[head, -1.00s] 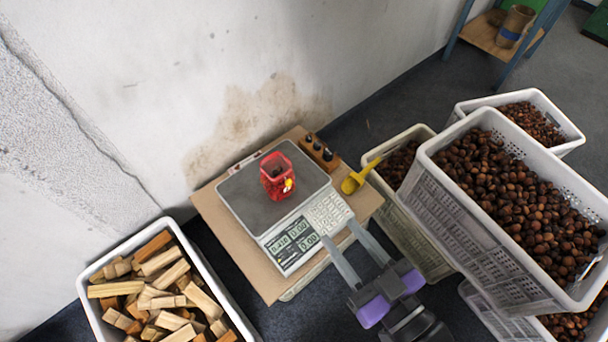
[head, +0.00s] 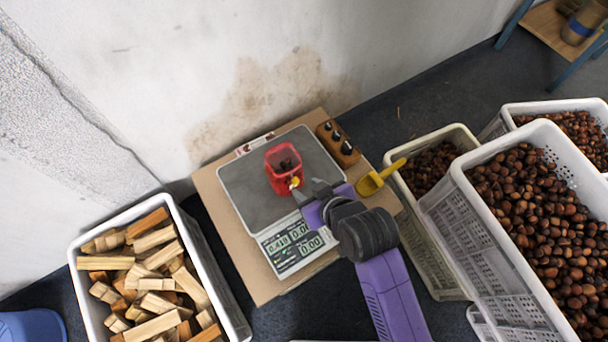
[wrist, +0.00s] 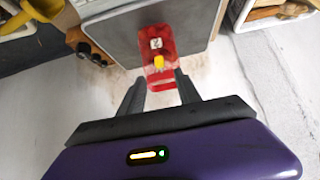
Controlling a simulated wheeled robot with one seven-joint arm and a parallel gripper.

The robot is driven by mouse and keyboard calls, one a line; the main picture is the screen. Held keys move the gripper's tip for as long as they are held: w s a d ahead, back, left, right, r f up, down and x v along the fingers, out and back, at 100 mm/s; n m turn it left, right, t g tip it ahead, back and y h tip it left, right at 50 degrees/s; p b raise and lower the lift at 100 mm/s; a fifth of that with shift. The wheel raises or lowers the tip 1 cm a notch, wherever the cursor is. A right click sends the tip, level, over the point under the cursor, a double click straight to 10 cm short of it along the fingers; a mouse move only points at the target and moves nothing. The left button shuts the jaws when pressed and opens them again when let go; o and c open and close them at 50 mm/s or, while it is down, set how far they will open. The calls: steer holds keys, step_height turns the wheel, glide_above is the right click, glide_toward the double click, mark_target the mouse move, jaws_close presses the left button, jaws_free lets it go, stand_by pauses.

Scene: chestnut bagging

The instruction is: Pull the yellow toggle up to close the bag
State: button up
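The red bag (head: 283,176) stands upright on the scale's dark platform (head: 243,190), its top open and dark contents showing. The yellow toggle (head: 295,182) is on its side nearest my gripper; in the wrist view the toggle (wrist: 159,62) sits in front of the bag (wrist: 168,47). My gripper (head: 306,192) is beside the bag, at its lower right in the head view. In the wrist view my gripper (wrist: 160,78) is open, its fingers apart with the toggle just beyond and between their tips. I cannot tell whether they touch the bag.
A wooden block with dark knobs (head: 338,143) and a yellow scoop (head: 378,178) lie right of the platform. Chestnut crates (head: 470,215) stand at right, a crate of wood pieces (head: 233,312) at left.

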mark_target(296, 181)
steer(key=b+x, duration=0.2)
steer(key=x, duration=0.5)
steer(key=shift+w+a+f, duration=0.1)
steer(key=shift+w+f, duration=0.05)
steer(key=shift+f, duration=0.1)
steer(key=shift+c, duration=0.2)
jaws_close()
stand_by(1.0)
